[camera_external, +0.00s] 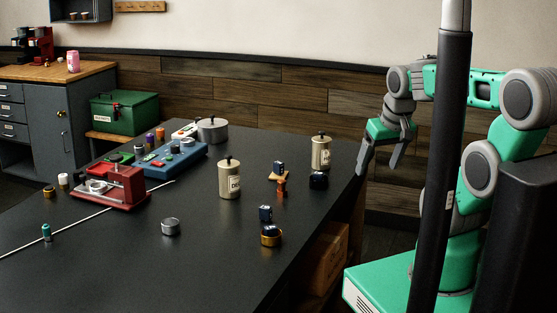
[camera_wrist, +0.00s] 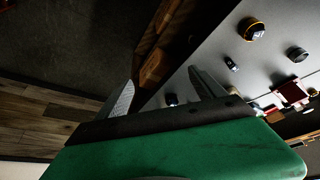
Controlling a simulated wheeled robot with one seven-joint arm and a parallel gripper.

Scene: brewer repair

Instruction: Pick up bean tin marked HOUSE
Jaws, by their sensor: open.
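Two cream bean tins with dark lids stand upright on the dark table. One tin (camera_external: 230,180) is near the middle; its label seems to begin with "DE". The other tin (camera_external: 321,151) stands near the table's right edge; its label is too small to read, so I cannot tell whether it says HOUSE. My gripper (camera_external: 380,160) is open and empty, pointing down beyond the table's right edge, to the right of the farther tin and apart from it. Its two fingers also show in the wrist view (camera_wrist: 161,76). I cannot make out either tin there.
Near the farther tin are a dark blue cup (camera_external: 318,180) and a small wooden stand (camera_external: 279,176). A gold-rimmed cup (camera_external: 271,236) and a metal cup (camera_external: 171,227) are nearer. A red machine (camera_external: 112,188), blue unit (camera_external: 174,158) and pot (camera_external: 212,130) fill the left and back.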

